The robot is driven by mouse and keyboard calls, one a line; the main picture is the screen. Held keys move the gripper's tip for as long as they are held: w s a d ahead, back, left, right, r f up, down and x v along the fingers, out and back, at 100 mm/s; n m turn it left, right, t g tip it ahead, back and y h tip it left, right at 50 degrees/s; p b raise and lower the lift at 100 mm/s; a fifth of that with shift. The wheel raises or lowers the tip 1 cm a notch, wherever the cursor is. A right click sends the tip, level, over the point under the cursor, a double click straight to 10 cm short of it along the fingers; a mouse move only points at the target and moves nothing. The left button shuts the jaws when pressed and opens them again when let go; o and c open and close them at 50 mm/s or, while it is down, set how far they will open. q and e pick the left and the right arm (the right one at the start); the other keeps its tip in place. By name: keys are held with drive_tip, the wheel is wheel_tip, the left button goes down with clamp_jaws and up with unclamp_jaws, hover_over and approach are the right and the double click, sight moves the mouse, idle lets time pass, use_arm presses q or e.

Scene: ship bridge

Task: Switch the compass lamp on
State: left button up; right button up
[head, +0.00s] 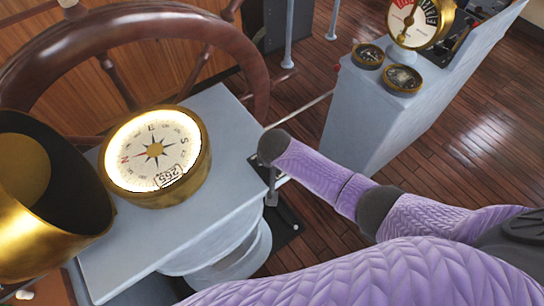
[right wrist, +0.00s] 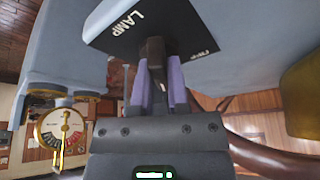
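The compass (head: 153,155) has a brass rim and a white dial that glows brightly at its edge. It sits on a pale grey stand (head: 225,130). In the right wrist view a black plate (right wrist: 125,40) marked "LAMP", with a smaller label partly readable at its right, is fixed to a grey surface. A dark switch lever (right wrist: 154,52) projects from it. My right gripper (right wrist: 161,88) has its purple fingers close on both sides of this lever, gripping it. In the head view this gripper is hidden; only my right arm shows. My left gripper is out of view.
A wooden steering wheel (head: 245,55) stands behind the compass. A brass hood (head: 40,235) is at the left. A grey console (head: 375,115) with a brass gauge (head: 418,20) stands right. Wooden floor (head: 480,150) is open between and beyond.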

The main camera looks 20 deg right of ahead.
drive_tip(key=o, duration=0.4)
drive_tip(key=p+v, duration=0.3)
drive_tip(key=v, duration=0.7)
drive_tip(key=shift+w, duration=0.1)
